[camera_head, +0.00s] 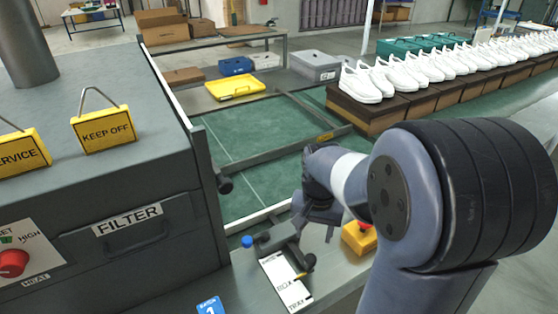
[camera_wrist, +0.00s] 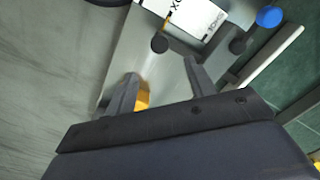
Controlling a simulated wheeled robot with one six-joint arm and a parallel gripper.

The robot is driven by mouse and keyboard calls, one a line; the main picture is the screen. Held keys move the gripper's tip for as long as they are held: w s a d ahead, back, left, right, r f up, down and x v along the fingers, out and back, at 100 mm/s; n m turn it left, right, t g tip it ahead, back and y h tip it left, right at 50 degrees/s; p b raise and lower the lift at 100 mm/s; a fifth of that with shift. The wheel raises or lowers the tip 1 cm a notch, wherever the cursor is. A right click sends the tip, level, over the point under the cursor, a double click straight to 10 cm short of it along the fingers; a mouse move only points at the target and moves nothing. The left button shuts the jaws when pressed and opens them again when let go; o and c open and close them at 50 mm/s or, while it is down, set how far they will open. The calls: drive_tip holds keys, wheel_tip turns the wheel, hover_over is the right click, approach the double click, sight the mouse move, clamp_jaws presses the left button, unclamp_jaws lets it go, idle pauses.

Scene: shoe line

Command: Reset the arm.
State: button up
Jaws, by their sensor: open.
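My arm reaches in from the right of the head view, and my gripper (camera_head: 314,228) points down over the grey ledge beside the lever panel. In the wrist view the two fingers of my gripper (camera_wrist: 158,80) stand apart with nothing held between them. Beyond the fingertips lies a white label plate (camera_wrist: 198,14) with dark levers by it, one with a blue knob (camera_wrist: 270,16). In the head view this plate (camera_head: 284,280) reads BOX and TRAY, and the blue knob (camera_head: 247,241) is at its upper left. The fingers appear clear of the levers.
A yellow box with a red button (camera_head: 360,237) sits close by my forearm. White shoes (camera_head: 405,74) line brown boxes at back right. A yellow tray (camera_head: 235,87) lies beyond the green conveyor (camera_head: 240,160).

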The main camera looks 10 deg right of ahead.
sight(311, 258)
wheel_tip(311, 258, down, 10)
drive_tip(key=shift+r+b, duration=0.1)
drive_tip(key=shift+b, duration=0.25)
drive_tip(key=w, duration=0.1)
drive_tip(key=w+a, duration=0.1)
drive_tip(key=w, duration=0.1)
drive_tip(key=shift+w+a, duration=0.15)
drive_tip(key=shift+w, duration=0.45)
